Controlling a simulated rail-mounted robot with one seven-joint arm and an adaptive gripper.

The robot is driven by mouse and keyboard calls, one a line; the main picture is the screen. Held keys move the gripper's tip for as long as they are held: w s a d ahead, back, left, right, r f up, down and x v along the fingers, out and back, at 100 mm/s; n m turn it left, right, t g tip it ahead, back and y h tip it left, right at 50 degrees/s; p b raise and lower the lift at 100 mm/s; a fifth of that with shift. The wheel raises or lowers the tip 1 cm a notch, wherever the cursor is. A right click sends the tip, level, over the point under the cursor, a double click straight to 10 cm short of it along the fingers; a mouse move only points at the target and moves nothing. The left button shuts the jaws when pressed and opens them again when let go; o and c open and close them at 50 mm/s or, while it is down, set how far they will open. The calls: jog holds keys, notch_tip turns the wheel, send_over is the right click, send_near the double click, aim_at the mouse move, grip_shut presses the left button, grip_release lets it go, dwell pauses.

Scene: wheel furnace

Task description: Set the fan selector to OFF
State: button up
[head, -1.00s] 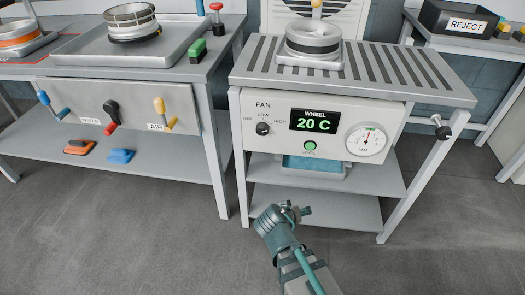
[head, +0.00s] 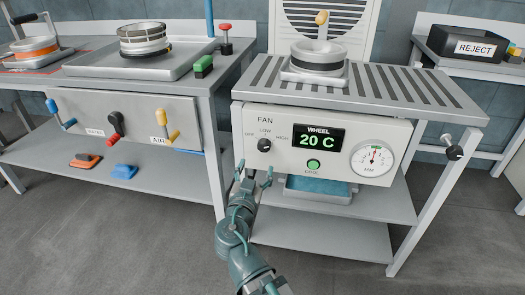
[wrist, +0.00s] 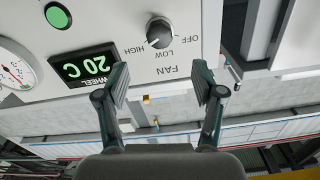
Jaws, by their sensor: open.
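The fan selector (head: 264,145) is a small black round knob on the left of the white control panel (head: 335,170). The labels OFF, LOW and HIGH run around it from left to right. In the wrist view the panel appears upside down, and the selector (wrist: 159,30) is near the top centre, beyond the fingertips. My gripper (head: 254,173) is open and empty, just below the selector in the head view. Its two fingers stand apart in the wrist view (wrist: 161,82), with a gap to the knob.
Right of the selector are a display (head: 319,138) reading WHEEL 20 C, a green COOL button (head: 313,164) and a round gauge (head: 372,159). A slatted top (head: 420,88) holding a wheel overhangs the panel. A side knob (head: 454,152) juts out at right.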

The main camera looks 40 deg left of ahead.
aim_at(263, 148)
jog(key=b+x, duration=0.1)
jog(key=x, duration=0.8)
jog(key=shift+w+a+f, duration=0.1)
jog(key=shift+w, duration=0.1)
jog(key=shift+c, duration=0.2)
jog(key=c, duration=1.1)
